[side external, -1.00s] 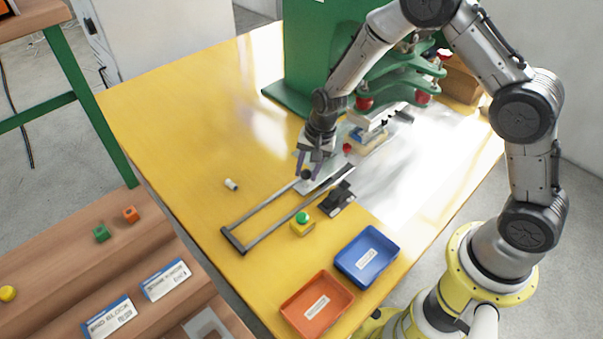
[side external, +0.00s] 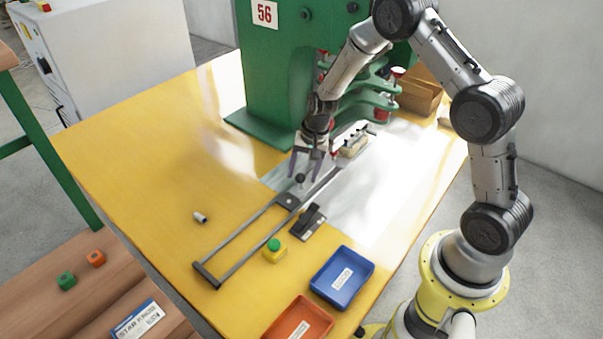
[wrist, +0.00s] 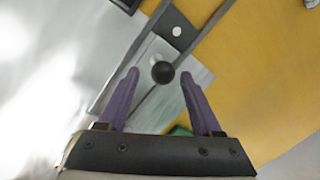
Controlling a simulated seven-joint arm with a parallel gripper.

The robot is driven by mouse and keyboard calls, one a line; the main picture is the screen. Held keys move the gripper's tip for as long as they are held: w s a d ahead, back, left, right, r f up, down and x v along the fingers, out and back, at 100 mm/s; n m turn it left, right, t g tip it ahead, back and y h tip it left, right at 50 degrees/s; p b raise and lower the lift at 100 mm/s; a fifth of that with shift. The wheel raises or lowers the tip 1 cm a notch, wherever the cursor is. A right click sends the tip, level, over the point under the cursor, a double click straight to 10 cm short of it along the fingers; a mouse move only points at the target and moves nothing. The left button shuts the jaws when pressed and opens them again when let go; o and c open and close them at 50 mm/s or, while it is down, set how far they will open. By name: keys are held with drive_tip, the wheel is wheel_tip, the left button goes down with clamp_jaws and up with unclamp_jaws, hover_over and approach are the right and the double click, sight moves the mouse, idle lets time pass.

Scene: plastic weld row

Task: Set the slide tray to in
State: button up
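The slide tray (side external: 286,200) sits on two dark rails that run from the yellow table's near left towards the green press. Its plate also shows in the wrist view (wrist: 179,31), with a pale dot. A black ball knob (side external: 300,178) stands up at the tray; in the wrist view the knob (wrist: 162,72) lies between my two purple fingertips. My gripper (side external: 305,176) is open, with a gap on each side of the knob. I cannot tell whether a finger touches it. The tray's far part is partly hidden by my gripper.
The green press (side external: 275,70) stands behind. Blue (side external: 342,277) and orange (side external: 298,318) bins lie nearer. A white cylinder (side external: 200,217) lies left; the table there is clear.

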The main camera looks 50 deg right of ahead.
drive_tip(key=shift+a, duration=0.1)
wheel_tip(320, 180, up, 14)
drive_tip(key=s+d, duration=0.1)
drive_tip(key=s, duration=0.1)
drive_tip(key=shift+d+f, duration=0.25)
drive_tip(key=shift+s+a, duration=0.1)
idle(0.3)
drive_tip(key=s+a+r+n+t, duration=0.2)
drive_tip(key=s+a+r, duration=0.15)
drive_tip(key=r, duration=0.45)
drive_tip(key=s+a+r+n+t, duration=0.1)
drive_tip(key=s+a+r+t, duration=0.1)
drive_tip(key=s+r, duration=0.45)
drive_tip(key=s+a+n+h, duration=0.1)
drive_tip(key=s+n, duration=0.7)
drive_tip(key=s, duration=0.8)
drive_tip(key=shift+a+f, duration=0.2)
drive_tip(key=shift+f, duration=0.25)
